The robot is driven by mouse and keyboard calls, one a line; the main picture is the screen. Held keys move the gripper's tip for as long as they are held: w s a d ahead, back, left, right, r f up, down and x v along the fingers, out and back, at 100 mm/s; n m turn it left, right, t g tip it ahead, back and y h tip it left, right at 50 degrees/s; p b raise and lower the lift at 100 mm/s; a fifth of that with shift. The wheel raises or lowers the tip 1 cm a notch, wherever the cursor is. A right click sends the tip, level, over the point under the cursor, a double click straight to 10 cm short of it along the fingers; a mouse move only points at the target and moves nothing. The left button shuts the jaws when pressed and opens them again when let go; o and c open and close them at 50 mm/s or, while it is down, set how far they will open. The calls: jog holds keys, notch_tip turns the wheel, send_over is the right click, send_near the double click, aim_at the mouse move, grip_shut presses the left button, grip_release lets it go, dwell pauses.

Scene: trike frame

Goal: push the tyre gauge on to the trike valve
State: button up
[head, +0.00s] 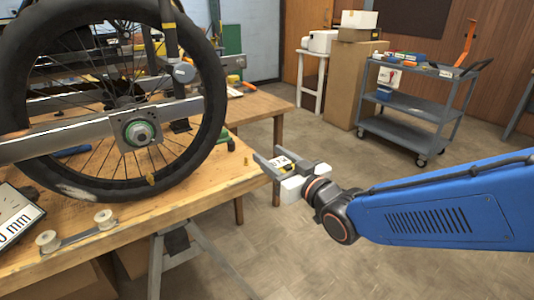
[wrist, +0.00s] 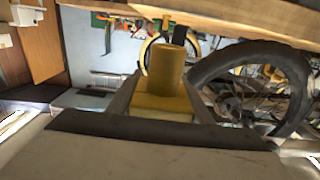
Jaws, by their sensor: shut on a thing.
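The trike wheel (head: 212,105) stands at the left of the head view, its black tyre at the bench. A small brass piece that looks like the valve (head: 151,179) shows at the wheel's lower rim. My gripper (head: 272,164) is shut on the tyre gauge (head: 282,162), off the bench's right edge and well right of the valve. The gauge has a yellow body with a pale, dark-marked face. In the wrist view its brass end (wrist: 167,70) points away from my jaws; the wheel (wrist: 255,85) is to the right. The valve cannot be made out there.
The wooden bench (head: 190,203) lies under the wheel. A flat part with two white rollers (head: 75,235) and a display reading mm (head: 15,217) are at the front left. A grey cart (head: 410,105) and cardboard boxes (head: 352,85) stand behind.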

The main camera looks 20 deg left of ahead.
jog(key=shift+r, duration=0.2)
dwell(0.3)
jog(key=shift+r, duration=1.8)
